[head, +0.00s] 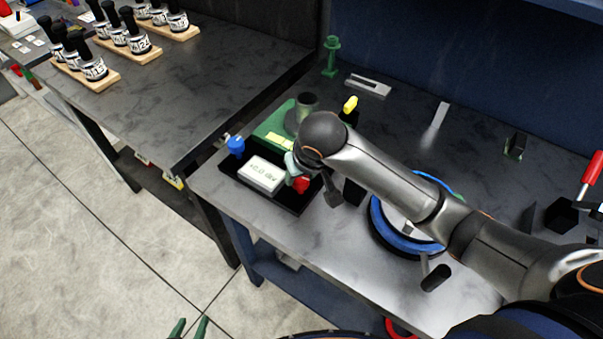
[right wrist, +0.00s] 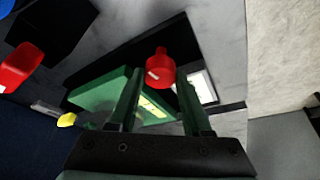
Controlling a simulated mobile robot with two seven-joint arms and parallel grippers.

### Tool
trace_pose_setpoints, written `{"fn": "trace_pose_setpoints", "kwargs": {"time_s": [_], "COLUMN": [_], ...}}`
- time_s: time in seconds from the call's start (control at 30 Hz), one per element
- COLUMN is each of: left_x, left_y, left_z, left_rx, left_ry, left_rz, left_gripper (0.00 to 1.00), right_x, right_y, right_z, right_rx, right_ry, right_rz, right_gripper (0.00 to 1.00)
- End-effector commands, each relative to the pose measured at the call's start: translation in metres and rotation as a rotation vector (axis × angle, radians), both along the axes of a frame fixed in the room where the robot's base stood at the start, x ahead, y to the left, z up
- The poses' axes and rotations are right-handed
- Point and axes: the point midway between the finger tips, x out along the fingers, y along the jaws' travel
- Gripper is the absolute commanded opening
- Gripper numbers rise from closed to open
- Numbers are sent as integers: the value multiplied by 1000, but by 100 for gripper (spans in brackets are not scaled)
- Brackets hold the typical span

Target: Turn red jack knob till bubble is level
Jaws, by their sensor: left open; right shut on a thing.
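The red jack knob (head: 302,186) is at the right edge of a black tray-like base (head: 292,203); it also shows in the right wrist view (right wrist: 160,70). My right gripper (right wrist: 160,82) is shut on the red knob, with one green finger on each side of it. A white box with dark lettering (head: 261,174) sits on the base left of the knob. A green plate (head: 272,128) with a yellow label is behind it. I cannot make out a bubble in either view. My left gripper (head: 188,328) is open and empty at the bottom edge of the head view.
A blue knob (head: 236,145) stands at the base's left corner. A yellow-topped part (head: 350,103) is behind my right arm. A blue ring fixture (head: 377,225) lies partly under that arm. A second table (head: 190,80) with wooden racks is at the left, across a gap.

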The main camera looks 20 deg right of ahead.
Motion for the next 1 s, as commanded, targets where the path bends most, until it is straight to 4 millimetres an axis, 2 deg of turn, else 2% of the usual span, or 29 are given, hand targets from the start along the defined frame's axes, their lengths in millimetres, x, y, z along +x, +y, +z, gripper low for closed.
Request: {"fn": "trace_pose_setpoints", "kwargs": {"time_s": [0.23, 0.27, 0.5, 0.83, 1.0], "left_x": [0, 0, 0, 0, 0], "left_y": [0, 0, 0, 0, 0], "left_z": [0, 0, 0, 0, -2], "left_rx": [0, 0, 0, 0, 0], "left_ry": [0, 0, 0, 0, 0], "left_rz": [0, 0, 0, 0, 0], "left_gripper": [50, 50, 50, 50, 50], "right_x": [0, 0, 0, -1, -9], "right_y": [0, 0, 0, 0, 0], "right_z": [1, 1, 0, 3, 24], "right_rx": [-1, 0, 0, 1, 3], "right_ry": [-1, -1, -1, -1, -5], "right_rz": [0, 0, 1, 1, 3], "right_gripper": [0, 50, 77, 79, 79]}}
